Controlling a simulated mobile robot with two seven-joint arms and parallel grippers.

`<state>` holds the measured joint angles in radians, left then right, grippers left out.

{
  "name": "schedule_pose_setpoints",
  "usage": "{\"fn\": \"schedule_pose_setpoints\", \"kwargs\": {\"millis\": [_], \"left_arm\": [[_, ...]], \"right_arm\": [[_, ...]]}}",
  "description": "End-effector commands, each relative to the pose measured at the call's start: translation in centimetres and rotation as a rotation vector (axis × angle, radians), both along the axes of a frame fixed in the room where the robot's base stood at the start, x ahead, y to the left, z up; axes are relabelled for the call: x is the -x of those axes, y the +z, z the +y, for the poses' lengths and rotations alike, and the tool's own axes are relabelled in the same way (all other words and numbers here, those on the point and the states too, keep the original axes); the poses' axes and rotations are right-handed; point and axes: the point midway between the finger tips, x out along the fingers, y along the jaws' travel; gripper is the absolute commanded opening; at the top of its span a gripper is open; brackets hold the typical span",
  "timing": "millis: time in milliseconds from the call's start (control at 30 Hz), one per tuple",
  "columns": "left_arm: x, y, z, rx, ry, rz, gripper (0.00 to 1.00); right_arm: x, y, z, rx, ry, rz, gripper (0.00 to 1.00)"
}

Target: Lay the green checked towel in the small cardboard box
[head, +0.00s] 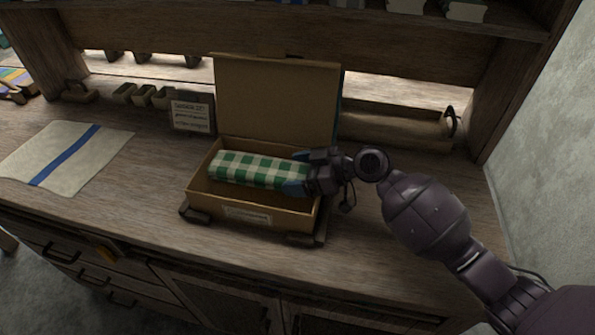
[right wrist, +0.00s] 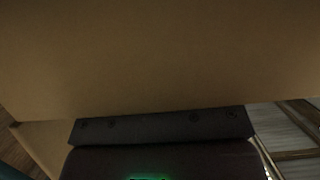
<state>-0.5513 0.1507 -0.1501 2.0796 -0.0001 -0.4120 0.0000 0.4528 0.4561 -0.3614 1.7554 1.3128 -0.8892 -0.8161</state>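The green checked towel (head: 246,170), a folded green and white bundle, is in the small cardboard box (head: 255,216) on the bench in the head view. The towel lies level, near the top of the box walls; I cannot tell whether it rests on the bottom. The box lid (head: 277,103) stands open at the back. My right gripper (head: 296,174) is at the towel's right end, with its blue fingertips around that end, over the box's right side. The right wrist view shows mostly brown cardboard (right wrist: 160,55), with the fingertips and towel hidden. My left gripper is not in view.
A cream cloth with a blue stripe (head: 68,155) lies flat at the left. A shelf (head: 300,32) runs above. The bench right of my arm is clear.

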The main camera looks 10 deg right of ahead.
Motion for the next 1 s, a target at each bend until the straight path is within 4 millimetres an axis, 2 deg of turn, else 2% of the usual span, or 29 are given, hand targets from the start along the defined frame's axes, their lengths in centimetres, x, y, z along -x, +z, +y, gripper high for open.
{"fn": "schedule_pose_setpoints", "kwargs": {"millis": [33,100,333,467,1000], "left_arm": [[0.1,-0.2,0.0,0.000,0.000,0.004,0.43],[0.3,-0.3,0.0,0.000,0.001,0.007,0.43],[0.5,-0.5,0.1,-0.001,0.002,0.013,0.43],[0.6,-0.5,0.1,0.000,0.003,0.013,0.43],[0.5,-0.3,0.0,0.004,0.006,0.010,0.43]], "right_arm": [[0.1,-0.6,-0.1,0.006,0.001,0.008,0.89],[0.2,-0.7,-0.1,0.007,0.001,0.008,1.00],[0.2,-0.9,-0.2,0.009,0.001,0.012,1.00],[0.5,-0.7,-0.9,0.011,0.000,0.012,1.00],[3.4,3.4,-8.1,0.004,-0.001,0.001,1.00]]}}
